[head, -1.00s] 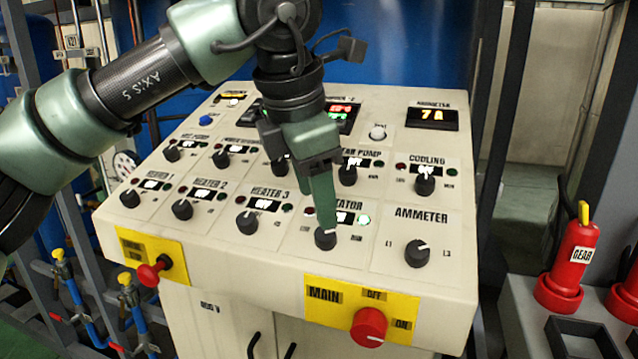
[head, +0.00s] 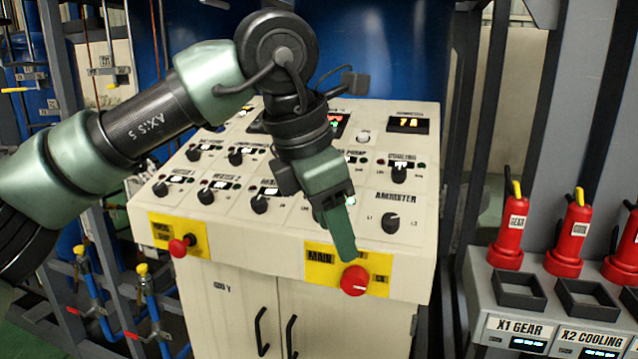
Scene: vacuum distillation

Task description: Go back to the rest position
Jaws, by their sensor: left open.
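My left arm comes in from the left in the head view. My left gripper (head: 346,258) is open and empty, pointing down in front of the control panel (head: 300,228). Its green finger overlaps the yellow MAIN plate in the picture, just above and left of the red MAIN knob (head: 355,280); I cannot tell how far it stands from the panel. The arm and gripper hide the middle knobs and part of the labels. The AMMETER knob (head: 390,223) shows to the right of the gripper. My right gripper is not in view.
A red stop button (head: 181,246) sits on a yellow plate at the panel's left. Cabinet doors with black handles (head: 262,331) are below. Red GEAR (head: 510,232) and COOL (head: 570,238) units stand on a grey bench at the right. Pipes and frame posts stand at the left.

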